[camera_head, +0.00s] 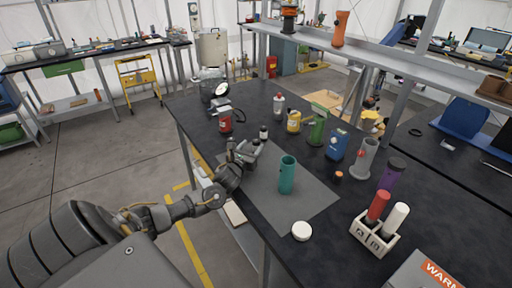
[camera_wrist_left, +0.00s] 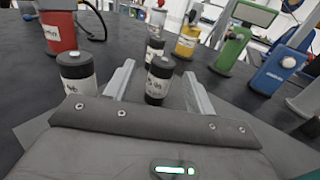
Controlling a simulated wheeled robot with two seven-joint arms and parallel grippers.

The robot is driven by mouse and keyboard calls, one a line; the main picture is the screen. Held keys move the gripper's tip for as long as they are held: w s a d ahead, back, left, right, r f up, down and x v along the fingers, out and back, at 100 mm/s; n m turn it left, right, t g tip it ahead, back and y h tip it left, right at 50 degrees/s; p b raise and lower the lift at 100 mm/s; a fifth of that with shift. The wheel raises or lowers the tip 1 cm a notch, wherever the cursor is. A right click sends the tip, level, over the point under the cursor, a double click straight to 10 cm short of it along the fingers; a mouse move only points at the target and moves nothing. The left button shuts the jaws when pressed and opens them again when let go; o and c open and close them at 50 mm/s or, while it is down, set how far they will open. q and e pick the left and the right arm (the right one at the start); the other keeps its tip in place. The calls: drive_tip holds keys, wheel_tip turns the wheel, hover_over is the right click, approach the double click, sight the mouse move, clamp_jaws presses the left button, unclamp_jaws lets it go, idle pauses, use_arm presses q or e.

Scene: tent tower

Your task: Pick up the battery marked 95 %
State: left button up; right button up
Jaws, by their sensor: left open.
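My left gripper (camera_head: 247,150) is open, low over the black workbench (camera_head: 225,95) at the edge of a grey mat (camera_head: 262,190). In the left wrist view the fingers (camera_wrist_left: 158,70) are spread, with a black battery with a white label (camera_wrist_left: 158,82) standing between or just beyond them. A second such battery (camera_wrist_left: 77,74) stands upright outside the left finger. A third (camera_wrist_left: 153,46) stands farther back. One small dark battery (camera_head: 264,132) shows beyond the gripper in the head view; others are mostly hidden there. I cannot read the label percentages surely. My right gripper is out of view.
A red canister (camera_head: 225,122) and a yellow one (camera_head: 293,121) stand behind. A teal cup (camera_head: 287,175) stands on the mat, with a white lid (camera_head: 301,231) near its front corner. Green and blue containers and a rack (camera_head: 374,240) holding red and white cylinders stand to the right.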

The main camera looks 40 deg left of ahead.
sight(255, 144)
use_arm(q)
drive_tip(key=x, duration=0.4)
drive_tip(key=shift+w+d+p, duration=0.15)
drive_tip(key=shift+d+p, duration=0.05)
drive_tip(key=shift+p, duration=0.1)
drive_tip(key=c, duration=1.1)
drive_tip(key=shift+r, duration=0.1)
